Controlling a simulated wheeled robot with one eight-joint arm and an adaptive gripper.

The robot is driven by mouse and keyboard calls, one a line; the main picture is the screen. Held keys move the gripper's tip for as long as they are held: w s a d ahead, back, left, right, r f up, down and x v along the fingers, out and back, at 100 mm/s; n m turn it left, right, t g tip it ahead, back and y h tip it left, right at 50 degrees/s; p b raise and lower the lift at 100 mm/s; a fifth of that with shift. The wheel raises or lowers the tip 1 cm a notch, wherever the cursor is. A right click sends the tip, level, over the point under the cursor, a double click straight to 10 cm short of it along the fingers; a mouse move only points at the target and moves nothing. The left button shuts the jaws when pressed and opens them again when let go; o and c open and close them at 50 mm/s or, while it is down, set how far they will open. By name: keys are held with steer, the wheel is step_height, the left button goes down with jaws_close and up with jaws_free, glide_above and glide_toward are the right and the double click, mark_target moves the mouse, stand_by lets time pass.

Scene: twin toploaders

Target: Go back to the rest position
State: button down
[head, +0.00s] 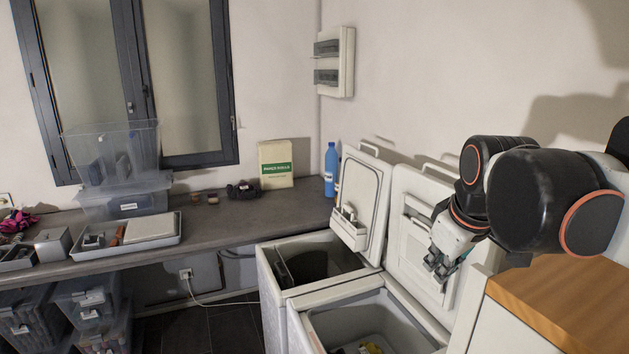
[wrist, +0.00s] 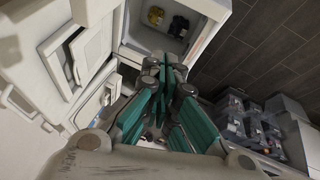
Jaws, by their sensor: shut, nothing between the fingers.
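My gripper (head: 437,266) hangs at the end of my arm in the head view, in front of the raised lid of the nearer toploader. In the wrist view my gripper (wrist: 172,84) has its teal fingers together and holds nothing. The nearer lid (head: 412,235) is also raised, partly hidden by my gripper.
A grey counter (head: 230,220) runs along the back wall with clear bins (head: 115,165), a tray (head: 126,245), a box (head: 275,164) and a blue bottle (head: 331,168). A wooden top (head: 565,305) lies at the right, below my arm. Dark floor shows left of the toploaders.

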steer(key=s+a+f+m+t+b, duration=0.1)
steer(key=s+f+m+b, duration=0.2)
steer(key=s+f, duration=0.3)
steer(key=s+a+f+m+t+b, duration=0.1)
steer(key=s+f+m+b, duration=0.1)
steer(key=s+f, duration=0.5)
step_height(320, 180, down, 5)
steer(key=shift+s+r+m+b, duration=0.15)
steer(key=shift+s+m+b, duration=0.1)
steer(key=shift+m+b, duration=0.2)
